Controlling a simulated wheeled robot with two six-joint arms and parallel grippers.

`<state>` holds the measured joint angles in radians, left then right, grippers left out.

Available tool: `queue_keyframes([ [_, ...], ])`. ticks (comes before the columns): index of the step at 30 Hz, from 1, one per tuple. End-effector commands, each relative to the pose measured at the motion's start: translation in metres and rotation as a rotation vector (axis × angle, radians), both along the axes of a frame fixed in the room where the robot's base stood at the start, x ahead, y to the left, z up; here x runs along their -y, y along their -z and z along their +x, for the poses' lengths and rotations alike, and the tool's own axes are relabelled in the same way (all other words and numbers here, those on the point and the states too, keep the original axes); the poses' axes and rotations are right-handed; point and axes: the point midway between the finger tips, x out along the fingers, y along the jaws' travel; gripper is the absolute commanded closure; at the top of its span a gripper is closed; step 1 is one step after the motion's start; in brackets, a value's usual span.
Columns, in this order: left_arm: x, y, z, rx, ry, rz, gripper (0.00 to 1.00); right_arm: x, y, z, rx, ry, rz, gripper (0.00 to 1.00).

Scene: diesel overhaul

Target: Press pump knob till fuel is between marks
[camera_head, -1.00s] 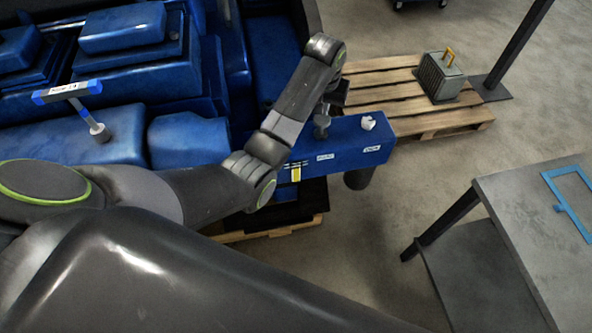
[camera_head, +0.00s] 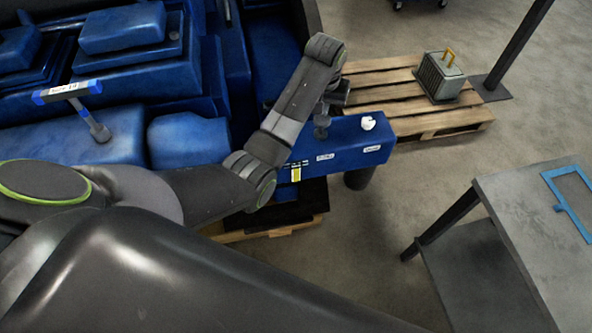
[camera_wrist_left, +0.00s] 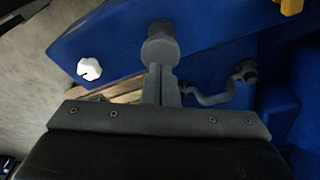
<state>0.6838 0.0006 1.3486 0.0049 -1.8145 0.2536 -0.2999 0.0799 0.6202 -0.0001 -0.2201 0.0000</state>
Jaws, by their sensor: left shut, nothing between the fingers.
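A grey pump knob (camera_head: 321,131) stands on top of the blue fuel box, and its round head (camera_wrist_left: 160,50) shows in the left wrist view. My left gripper (camera_wrist_left: 161,70) is shut and empty. Its fingertips overlap the knob head in that view; whether they touch is unclear. In the head view, my arm's end hangs over the box by the knob, with the fingertips mostly hidden. A yellow gauge strip (camera_head: 296,174) is on the box's front face; its marks and fuel level are too small to read. My right gripper is not in view.
A white cap (camera_head: 368,122) sits on the box (camera_head: 345,137), right of the knob; it also shows in the wrist view (camera_wrist_left: 89,68). A wooden pallet (camera_head: 385,95) carries a grey box (camera_head: 440,76). A table (camera_head: 530,215) stands at right, with open floor between.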

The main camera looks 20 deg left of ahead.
Motion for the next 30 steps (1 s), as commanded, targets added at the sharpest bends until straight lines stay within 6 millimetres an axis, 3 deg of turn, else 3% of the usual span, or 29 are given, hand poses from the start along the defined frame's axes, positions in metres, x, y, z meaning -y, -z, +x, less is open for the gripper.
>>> queue_keyframes([
  [30, 0.000, 0.014, 0.000, -0.001, 0.000, 0.000, 1.00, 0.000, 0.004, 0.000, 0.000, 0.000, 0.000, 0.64],
])
